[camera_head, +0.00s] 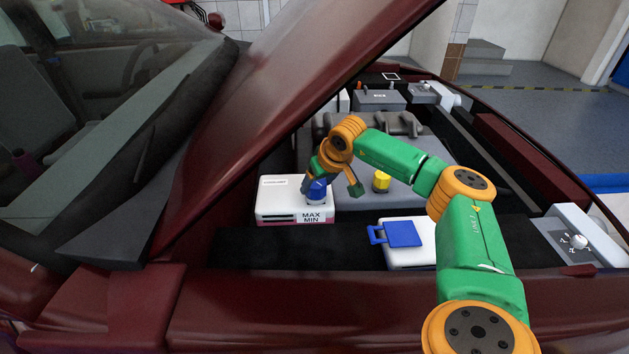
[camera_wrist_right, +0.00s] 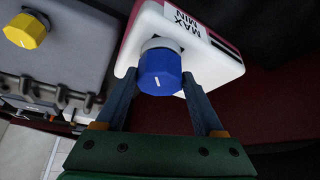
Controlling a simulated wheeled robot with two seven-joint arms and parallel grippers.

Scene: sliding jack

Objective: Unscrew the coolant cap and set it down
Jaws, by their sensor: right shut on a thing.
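The blue coolant cap (camera_head: 317,190) sits at the right end of the white coolant tank (camera_head: 279,201), above its MAX/MIN label. My right gripper (camera_head: 317,183) reaches down over the cap and is shut on it. In the right wrist view the blue cap (camera_wrist_right: 160,72) is between the two fingers of my right gripper (camera_wrist_right: 162,85). A pale neck shows behind the cap, by the tank (camera_wrist_right: 213,62). I cannot tell whether the cap is still threaded on. My left gripper is not in view.
A yellow cap (camera_head: 381,181) stands on the grey engine cover to the right. A white reservoir with a blue flap lid (camera_head: 403,234) is at the front. The raised maroon hood (camera_head: 290,85) slopes close on the left. A dark flat strip (camera_head: 300,246) in front of the tank is clear.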

